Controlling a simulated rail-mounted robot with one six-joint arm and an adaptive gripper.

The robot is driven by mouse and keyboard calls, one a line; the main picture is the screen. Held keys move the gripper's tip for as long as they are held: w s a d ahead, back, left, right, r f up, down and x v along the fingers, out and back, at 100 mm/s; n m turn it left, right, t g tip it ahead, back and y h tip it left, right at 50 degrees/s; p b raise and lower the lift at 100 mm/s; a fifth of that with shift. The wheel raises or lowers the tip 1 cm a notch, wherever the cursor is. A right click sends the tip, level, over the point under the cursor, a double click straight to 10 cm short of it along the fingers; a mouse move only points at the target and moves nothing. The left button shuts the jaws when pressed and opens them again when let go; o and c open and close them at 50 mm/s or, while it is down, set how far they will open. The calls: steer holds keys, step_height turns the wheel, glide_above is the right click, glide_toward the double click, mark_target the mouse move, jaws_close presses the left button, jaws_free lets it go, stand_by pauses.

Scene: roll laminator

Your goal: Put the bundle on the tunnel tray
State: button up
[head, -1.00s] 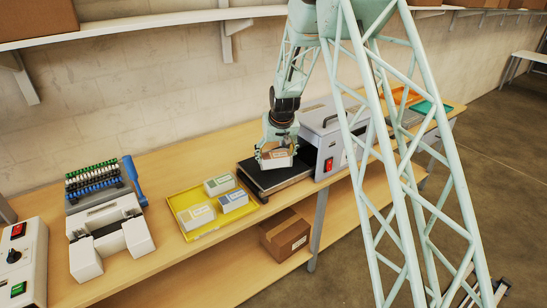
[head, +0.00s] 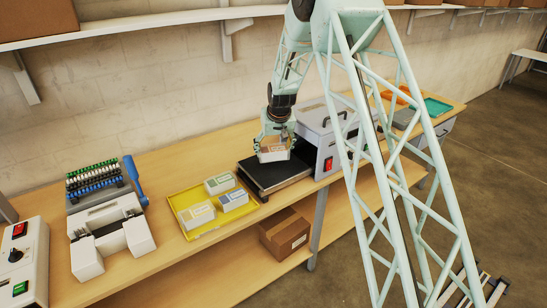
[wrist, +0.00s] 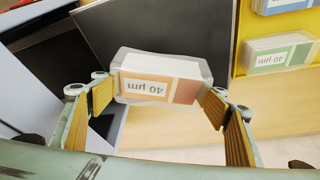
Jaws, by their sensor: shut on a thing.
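My gripper (head: 274,148) is shut on the bundle (head: 273,152), a clear-wrapped white pack with an orange-brown label. In the wrist view the bundle (wrist: 162,78) sits between the two ribbed finger pads, its label reading "40 µm" upside down. The dark flat tunnel tray (head: 280,182) juts out in front of the grey laminator (head: 325,135). The bundle is held over the tray's far part, close to the laminator's front, and appears to be above its surface. The tray also shows in the wrist view (wrist: 195,28), beyond the bundle.
A yellow tray (head: 193,237) with several wrapped packs stands left of the tunnel tray. Further left are a binding machine (head: 105,235) and a control box (head: 22,265). A cardboard box (head: 285,233) is on the lower shelf. Orange and green trays (head: 437,106) lie beyond the laminator.

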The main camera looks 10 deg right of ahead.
mark_target(273, 156)
steer(key=shift+s+f, duration=0.1)
steer(key=shift+f, duration=1.6)
steer(key=shift+f, duration=0.15)
steer(key=o, duration=1)
steer(key=shift+c, duration=0.2)
steer(key=shift+r, duration=0.2)
steer(key=shift+r, duration=0.2)
steer(key=v, duration=1.1)
steer(key=shift+s+r, duration=0.15)
steer(key=shift+r, duration=0.1)
steer(key=shift+r, duration=0.1)
